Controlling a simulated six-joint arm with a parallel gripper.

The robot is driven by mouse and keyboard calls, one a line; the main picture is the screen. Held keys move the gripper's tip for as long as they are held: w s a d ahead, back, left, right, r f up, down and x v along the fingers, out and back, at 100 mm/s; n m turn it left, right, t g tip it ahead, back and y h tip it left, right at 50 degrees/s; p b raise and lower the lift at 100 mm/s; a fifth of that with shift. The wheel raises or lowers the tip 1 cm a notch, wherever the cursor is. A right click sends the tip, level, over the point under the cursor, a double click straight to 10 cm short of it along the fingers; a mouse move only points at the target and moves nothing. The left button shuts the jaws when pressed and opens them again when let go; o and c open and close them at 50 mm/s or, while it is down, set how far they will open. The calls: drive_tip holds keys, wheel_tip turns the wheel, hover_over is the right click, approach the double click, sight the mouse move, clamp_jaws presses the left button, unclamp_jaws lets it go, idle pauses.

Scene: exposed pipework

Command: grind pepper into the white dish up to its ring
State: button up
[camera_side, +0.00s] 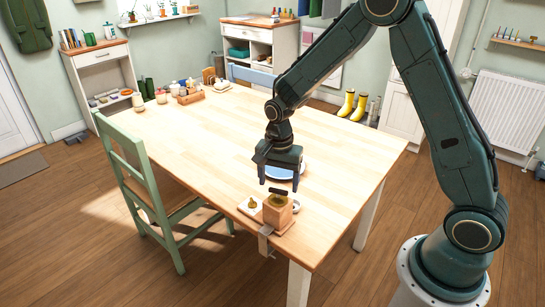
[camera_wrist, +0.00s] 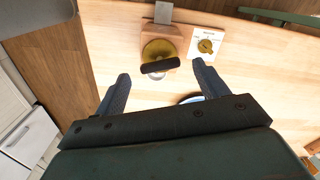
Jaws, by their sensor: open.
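A wooden block mill (camera_side: 278,213) with a brass top and a dark crank bar (camera_side: 279,192) stands near the table's front corner. In the wrist view the brass disc (camera_wrist: 155,47) and dark bar (camera_wrist: 160,65) show from above. My gripper (camera_side: 280,185) is open and empty, just above the mill, its fingers (camera_wrist: 161,70) spread on either side of the bar, apart from it. A small pale round dish (camera_wrist: 156,76) shows partly under the bar; beside the block its edge (camera_side: 296,207) shows too. Its ring and contents cannot be made out.
A white card (camera_side: 245,209) with a brass knob piece (camera_wrist: 206,46) lies beside the mill. A metal clamp (camera_side: 265,241) grips the table edge. A blue-rimmed plate (camera_side: 286,173) lies behind my gripper. The table middle (camera_side: 210,140) is clear; a green chair (camera_side: 140,180) stands left.

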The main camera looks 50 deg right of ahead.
sight(280, 190)
wheel_tip(280, 190, up, 12)
idle(0.6)
drive_tip(key=shift+r, duration=0.1)
drive_tip(key=s+a+r+n+t, duration=0.1)
drive_tip(key=s+r+n+t, duration=0.2)
drive_tip(key=s+r+n, duration=0.6)
drive_tip(key=s+r+n+t, duration=0.1)
drive_tip(key=s+n, duration=0.4)
drive_tip(key=s, duration=1)
drive_tip(key=shift+a+r+t, duration=0.25)
drive_tip(key=shift+t, duration=0.55)
